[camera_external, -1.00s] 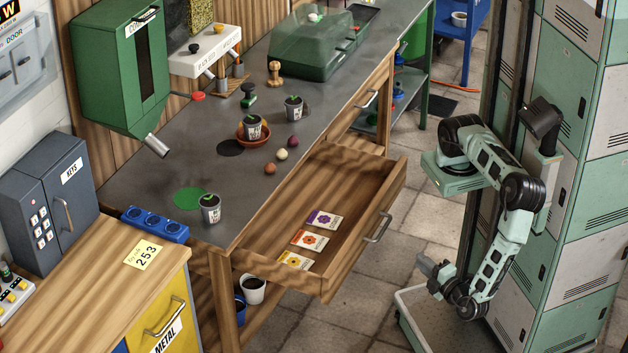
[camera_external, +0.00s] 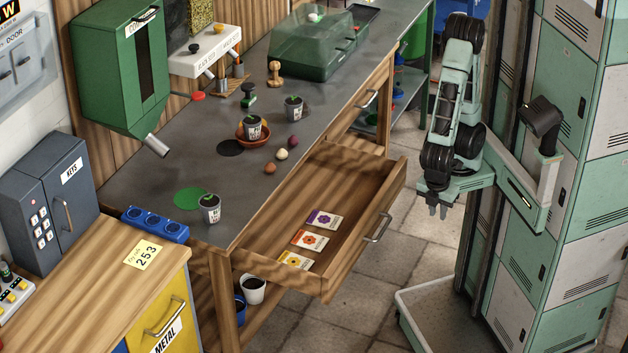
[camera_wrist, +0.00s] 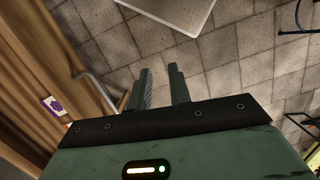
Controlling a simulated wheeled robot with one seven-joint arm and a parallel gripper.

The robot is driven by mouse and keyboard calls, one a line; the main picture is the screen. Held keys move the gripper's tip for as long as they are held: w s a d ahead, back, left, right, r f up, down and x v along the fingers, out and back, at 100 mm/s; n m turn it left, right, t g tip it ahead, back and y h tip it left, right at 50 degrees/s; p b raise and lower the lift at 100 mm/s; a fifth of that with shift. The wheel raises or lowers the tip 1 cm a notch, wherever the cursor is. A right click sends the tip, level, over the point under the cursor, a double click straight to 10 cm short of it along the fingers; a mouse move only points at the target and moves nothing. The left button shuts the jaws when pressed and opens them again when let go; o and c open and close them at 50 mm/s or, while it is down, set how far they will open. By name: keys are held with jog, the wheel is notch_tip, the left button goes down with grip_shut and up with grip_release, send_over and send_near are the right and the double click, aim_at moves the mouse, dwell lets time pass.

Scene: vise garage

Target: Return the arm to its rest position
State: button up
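My arm (camera_external: 455,100) is folded upright at the right, in front of the green lockers. My gripper (camera_external: 437,211) hangs below it, pointing down over the floor, to the right of the open drawer. In the wrist view my gripper (camera_wrist: 160,70) shows two fingers with a narrow gap between them and floor tiles visible through it. It is open and holds nothing.
The open wooden drawer (camera_external: 385,190) sticks out towards my arm with several seed packets (camera_external: 310,240) in it. Lockers (camera_external: 565,200) stand at the right.

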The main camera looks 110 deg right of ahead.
notch_tip(320, 180, up, 15)
jog(key=d+t+y+p, duration=0.1)
jog(key=p, duration=1.1)
jog(key=shift+s+d+f+t+y+p, duration=0.2)
jog(key=shift+t+y+p, duration=0.1)
jog(key=shift+t+p, duration=0.1)
